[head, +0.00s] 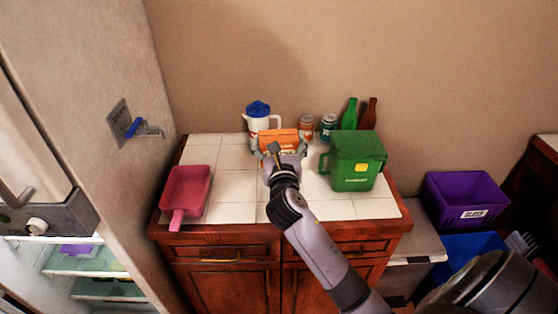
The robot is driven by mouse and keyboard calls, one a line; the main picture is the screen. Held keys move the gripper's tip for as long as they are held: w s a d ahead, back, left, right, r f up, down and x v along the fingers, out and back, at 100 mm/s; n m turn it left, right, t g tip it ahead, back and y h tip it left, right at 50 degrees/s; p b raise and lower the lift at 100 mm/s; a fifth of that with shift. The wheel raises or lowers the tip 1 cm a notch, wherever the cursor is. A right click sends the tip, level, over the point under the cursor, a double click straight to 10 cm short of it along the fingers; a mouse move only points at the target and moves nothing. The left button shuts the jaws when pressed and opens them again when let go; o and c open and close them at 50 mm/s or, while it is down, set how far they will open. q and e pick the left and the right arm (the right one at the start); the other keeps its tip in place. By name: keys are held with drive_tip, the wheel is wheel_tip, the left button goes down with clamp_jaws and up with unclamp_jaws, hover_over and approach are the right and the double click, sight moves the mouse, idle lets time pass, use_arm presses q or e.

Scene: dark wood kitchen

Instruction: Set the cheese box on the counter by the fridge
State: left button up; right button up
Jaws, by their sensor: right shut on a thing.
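An orange box (280,138), which looks like the cheese box, is in the middle of the tiled counter (237,184) beside the fridge. My right gripper (279,149) is shut on it, with a finger at each side. The gripper covers part of the box's front. I cannot tell whether the box touches the tiles or is held just above them. The fridge (30,190) is open at the left, with shelves showing. My left gripper is not in view.
A pink dustpan (187,189) lies at the counter's left. A green container (354,160) stands right of the box. A white jug with blue lid (261,119), jars (328,125) and bottles (349,113) stand behind. Purple (465,195) and blue bins are at the right. The front tiles are clear.

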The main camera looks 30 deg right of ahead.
sight(280, 130)
drive_tip(key=shift+w+d+r, duration=0.3)
drive_tip(key=shift+w+r, duration=0.05)
drive_tip(key=shift+r, duration=0.2)
drive_tip(key=shift+w+d+r, duration=0.25)
drive_tip(key=shift+w+r, duration=0.1)
drive_tip(key=shift+r, duration=0.2)
drive_tip(key=shift+w+d, duration=0.15)
drive_tip(key=shift+d, duration=0.1)
wheel_tip(280, 130, down, 19)
drive_tip(key=b, duration=0.5)
drive_tip(key=shift+d+r+b, duration=0.1)
drive_tip(key=shift+r+b, duration=0.05)
drive_tip(key=shift+b, duration=0.2)
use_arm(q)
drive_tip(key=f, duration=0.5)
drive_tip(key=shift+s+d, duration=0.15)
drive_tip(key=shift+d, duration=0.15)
use_arm(e)
drive_tip(key=shift+f+m, duration=0.3)
drive_tip(key=shift+f, duration=0.15)
drive_tip(key=shift+f+b, duration=0.15)
drive_tip(key=shift+b, duration=0.15)
drive_tip(key=o, duration=1.2)
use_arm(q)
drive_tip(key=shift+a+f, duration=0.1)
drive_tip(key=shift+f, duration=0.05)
use_arm(e)
drive_tip(key=shift+o, duration=0.2)
